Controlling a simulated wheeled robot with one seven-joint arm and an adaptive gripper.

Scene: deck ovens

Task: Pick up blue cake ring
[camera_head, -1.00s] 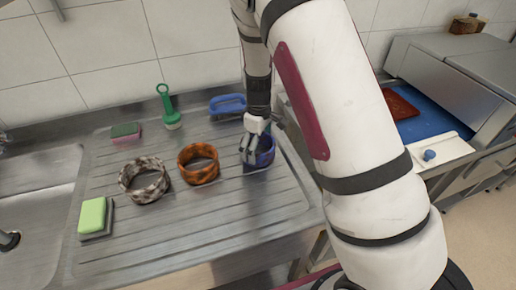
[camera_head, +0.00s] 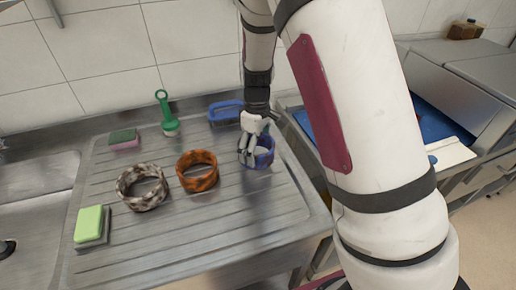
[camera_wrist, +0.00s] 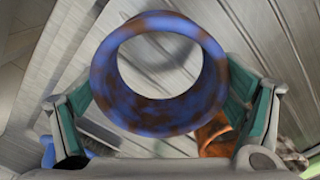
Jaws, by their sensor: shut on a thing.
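The blue cake ring (camera_head: 265,158) has brown mottling and stands at the right side of the ribbed metal drainboard in the head view. My gripper (camera_head: 254,144) reaches down to it from above and is shut on it. In the wrist view the ring (camera_wrist: 160,118) fills the space between my two green-padded fingers, one on each side. The head view does not show clearly whether the ring touches the drainboard.
An orange mottled ring (camera_head: 197,184) and a grey-white mottled ring (camera_head: 142,200) stand to the left on the drainboard (camera_head: 200,232). A sink is far left.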

